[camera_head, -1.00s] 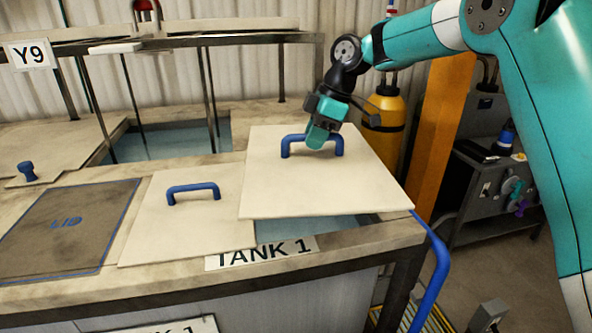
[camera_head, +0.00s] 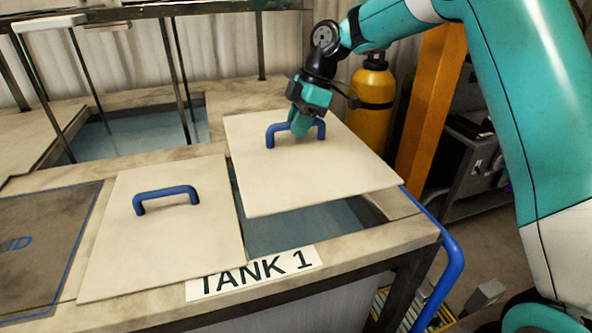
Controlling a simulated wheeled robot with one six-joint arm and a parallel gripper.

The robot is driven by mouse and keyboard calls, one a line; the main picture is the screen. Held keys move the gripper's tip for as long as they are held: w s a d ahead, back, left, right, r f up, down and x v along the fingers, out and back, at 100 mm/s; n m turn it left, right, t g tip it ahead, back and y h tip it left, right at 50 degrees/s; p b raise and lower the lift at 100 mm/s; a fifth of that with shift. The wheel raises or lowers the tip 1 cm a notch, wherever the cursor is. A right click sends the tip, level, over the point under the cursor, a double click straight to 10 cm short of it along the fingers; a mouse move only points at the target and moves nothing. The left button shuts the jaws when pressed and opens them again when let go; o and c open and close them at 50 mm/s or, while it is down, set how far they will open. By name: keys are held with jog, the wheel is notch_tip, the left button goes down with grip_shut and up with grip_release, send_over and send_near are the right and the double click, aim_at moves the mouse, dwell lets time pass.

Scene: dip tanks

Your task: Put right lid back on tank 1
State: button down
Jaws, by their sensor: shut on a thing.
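The right lid (camera_head: 310,180), a pale square panel with a blue handle (camera_head: 272,137), is held by my gripper (camera_head: 299,128). My gripper is shut on the handle. The lid hangs over the back part of the right half of tank 1's opening; bluish liquid (camera_head: 300,227) shows in front of it and along its left side. Whether the lid touches the rim behind is hidden. The left lid (camera_head: 165,238), with its own blue handle (camera_head: 165,195), lies on the left half of the tank. The TANK 1 label (camera_head: 255,273) is on the front rim.
A dark, blue-outlined lid area (camera_head: 40,240) lies at left. Another open tank (camera_head: 140,135) with upright metal posts is behind. A yellow cylinder (camera_head: 370,105) and an orange post (camera_head: 432,110) stand behind right. A blue pipe (camera_head: 450,270) runs by the right corner.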

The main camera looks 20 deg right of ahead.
notch_tip(320, 180, down, 11)
jog(key=p, duration=0.2)
jog(key=shift+p, duration=0.35)
jog(key=shift+f, duration=0.15)
jog(key=c, duration=1)
grip_release()
jog(key=shift+c, duration=0.2)
